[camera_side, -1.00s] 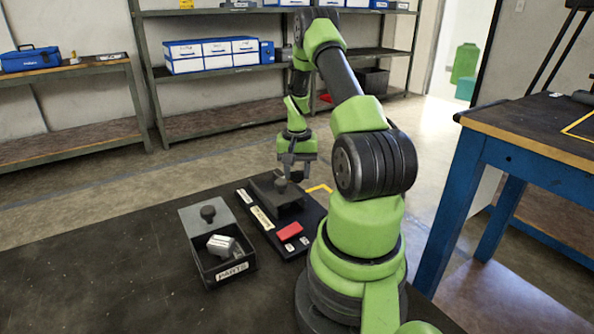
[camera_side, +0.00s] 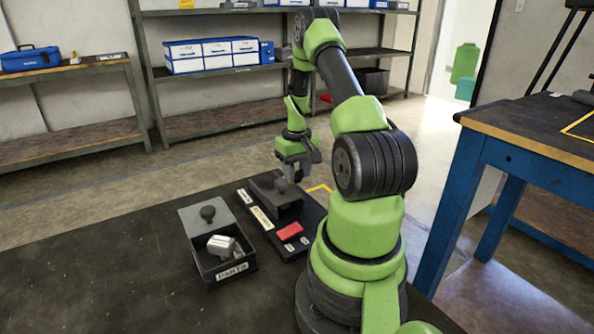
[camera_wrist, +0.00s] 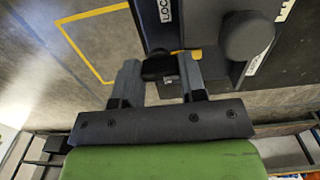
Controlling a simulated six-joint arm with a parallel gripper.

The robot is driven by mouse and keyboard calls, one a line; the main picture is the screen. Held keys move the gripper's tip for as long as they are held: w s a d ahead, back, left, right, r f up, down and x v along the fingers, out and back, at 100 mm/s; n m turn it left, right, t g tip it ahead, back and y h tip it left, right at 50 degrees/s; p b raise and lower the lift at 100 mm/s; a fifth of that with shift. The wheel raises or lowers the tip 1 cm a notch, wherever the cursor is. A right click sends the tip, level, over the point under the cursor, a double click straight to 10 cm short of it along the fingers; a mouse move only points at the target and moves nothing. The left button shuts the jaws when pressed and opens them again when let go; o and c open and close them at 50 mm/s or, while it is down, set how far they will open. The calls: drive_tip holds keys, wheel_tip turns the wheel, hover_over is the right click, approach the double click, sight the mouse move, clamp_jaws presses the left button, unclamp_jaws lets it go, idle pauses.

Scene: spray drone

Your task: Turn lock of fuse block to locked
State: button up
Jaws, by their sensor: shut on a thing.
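My gripper (camera_side: 300,172) is at the far side of the fuse block (camera_side: 272,190), low over its board. In the wrist view my gripper (camera_wrist: 160,66) has its two fingers on either side of a small black lock piece (camera_wrist: 158,69) and is shut on it. A small yellow mark (camera_wrist: 187,52) shows beside the lock. Labels with letters starting "LOC" lie near it, partly cut off or hidden by a finger. The round black knob of the block (camera_wrist: 247,36) stands to the right, apart from the fingers.
An open box labelled PARTS (camera_side: 231,270) with a grey metal part (camera_side: 221,244) stands left of the board. A red piece (camera_side: 289,230) lies on the board's near part. A yellow outline (camera_wrist: 85,45) marks the bench beyond. The bench's left part is clear.

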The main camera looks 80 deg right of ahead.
sight(296, 171)
idle(0.3)
drive_tip(key=o, duration=0.9)
wheel_tip(296, 171, up, 10)
drive_tip(key=shift+w, duration=0.1)
drive_tip(key=w+a+r+n+t, duration=0.1)
drive_tip(key=w+a+r, duration=0.1)
drive_tip(key=a+r, duration=0.3)
drive_tip(key=w+a+r+n+t+h, duration=0.1)
drive_tip(key=w+a+r, duration=0.25)
drive_tip(key=a, duration=0.35)
drive_tip(key=w+a+r+t, duration=0.1)
drive_tip(key=a+r, duration=0.4)
drive_tip(key=a, duration=0.1)
drive_tip(key=s+a+r+n+t+y, duration=0.1)
drive_tip(key=s+a, duration=0.1)
drive_tip(key=a, duration=0.3)
drive_tip(key=s+a+n+t+y, duration=0.1)
drive_tip(key=s+a, duration=0.2)
drive_tip(key=a, duration=0.2)
drive_tip(key=s+a+r+t+y, duration=0.1)
drive_tip(key=s+a+t, duration=0.1)
drive_tip(key=a, duration=0.3)
drive_tip(key=shift+s+r+n, duration=0.3)
drive_tip(key=shift+s+n, duration=0.1)
drive_tip(key=shift+s, duration=0.2)
